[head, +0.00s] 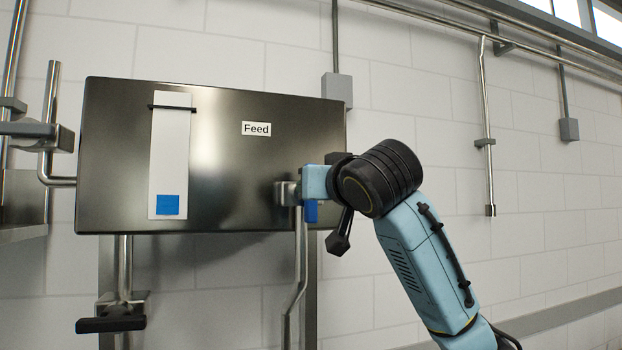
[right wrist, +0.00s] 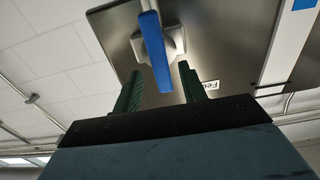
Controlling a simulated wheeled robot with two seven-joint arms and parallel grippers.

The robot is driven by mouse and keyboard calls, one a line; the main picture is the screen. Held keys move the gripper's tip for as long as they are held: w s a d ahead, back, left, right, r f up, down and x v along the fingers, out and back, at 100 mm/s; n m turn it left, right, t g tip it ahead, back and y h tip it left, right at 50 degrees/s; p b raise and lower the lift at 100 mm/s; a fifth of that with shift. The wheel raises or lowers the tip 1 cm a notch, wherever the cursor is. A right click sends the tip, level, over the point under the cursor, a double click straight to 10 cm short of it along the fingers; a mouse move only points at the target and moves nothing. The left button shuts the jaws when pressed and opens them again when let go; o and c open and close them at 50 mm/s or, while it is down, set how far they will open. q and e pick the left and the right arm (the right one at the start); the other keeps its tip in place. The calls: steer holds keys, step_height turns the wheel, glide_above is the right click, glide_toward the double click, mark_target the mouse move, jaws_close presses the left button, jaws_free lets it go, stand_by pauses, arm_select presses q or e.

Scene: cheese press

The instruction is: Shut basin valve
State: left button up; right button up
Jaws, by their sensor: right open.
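A blue valve lever (right wrist: 155,52) comes out of a light metal fitting (right wrist: 172,40) on the dark steel Feed basin (head: 225,185). In the head view, a small part of the blue lever (head: 310,212) shows at the basin's lower right corner, pointing down, with a pipe below it. My right gripper (right wrist: 160,70) is open, its two green fingers on either side of the lever. I see gaps between the fingers and the lever. My right wrist hides much of the fitting in the head view. My left gripper is in neither view.
A white strip (head: 171,150) with a blue square is on the basin's front, left of the Feed label (head: 256,129). A black-handled fitting (head: 110,322) is on a pipe below. Pipes run along the tiled wall (head: 450,110). The space right of my arm looks clear.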

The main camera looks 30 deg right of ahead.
steer(key=shift+p+x, duration=0.65)
steer(key=shift+x, duration=1.7)
steer(key=shift+a, duration=0.1)
jaws_close()
